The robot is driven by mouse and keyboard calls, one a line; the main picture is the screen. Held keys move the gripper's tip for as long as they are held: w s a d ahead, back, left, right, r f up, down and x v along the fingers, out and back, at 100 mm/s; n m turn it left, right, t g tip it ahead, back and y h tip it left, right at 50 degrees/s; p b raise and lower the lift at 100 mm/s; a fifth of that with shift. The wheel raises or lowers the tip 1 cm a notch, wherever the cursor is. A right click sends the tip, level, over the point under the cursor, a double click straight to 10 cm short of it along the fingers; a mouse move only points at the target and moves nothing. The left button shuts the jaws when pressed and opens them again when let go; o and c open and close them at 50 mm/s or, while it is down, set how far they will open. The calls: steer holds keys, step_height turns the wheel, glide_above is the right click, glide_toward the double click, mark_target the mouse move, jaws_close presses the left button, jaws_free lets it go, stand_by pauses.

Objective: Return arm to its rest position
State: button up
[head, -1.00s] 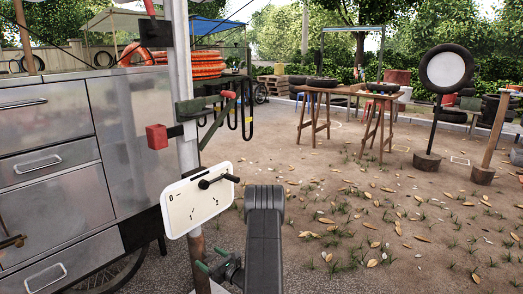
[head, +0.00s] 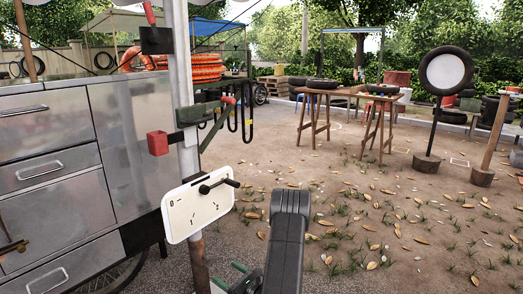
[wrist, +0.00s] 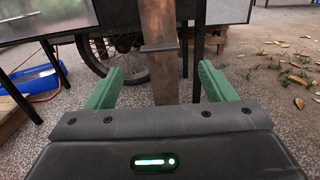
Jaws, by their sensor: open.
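My gripper (wrist: 157,86) shows in the wrist view with its two green fingers spread wide apart and nothing between them. Beyond the fingers stands a rusty upright post (wrist: 160,50), and I cannot tell how far off it is. In the head view my dark arm link (head: 288,240) rises at the bottom centre. The green finger parts of my gripper (head: 236,277) show low to its left, partly cut off by the frame edge. A white panel with a black lever (head: 198,208) is on the post just above and left of the gripper.
The metal drawer cart (head: 50,150) fills the left side.

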mark_target(213, 263)
steer(key=v, duration=0.4)
steer(key=b+x, duration=0.2)
steer(key=x, duration=1.1)
steer(key=shift+w+a, duration=0.2)
steer(key=shift+a, duration=0.05)
steer(key=n+p, duration=0.2)
steer(key=n, duration=0.4)
steer(key=shift+r+n, duration=0.15)
steer(key=shift+n, duration=0.15)
steer(key=n+p, duration=0.4)
steer(key=n, duration=0.2)
steer(key=v, duration=0.7)
steer(key=shift+p, duration=0.35)
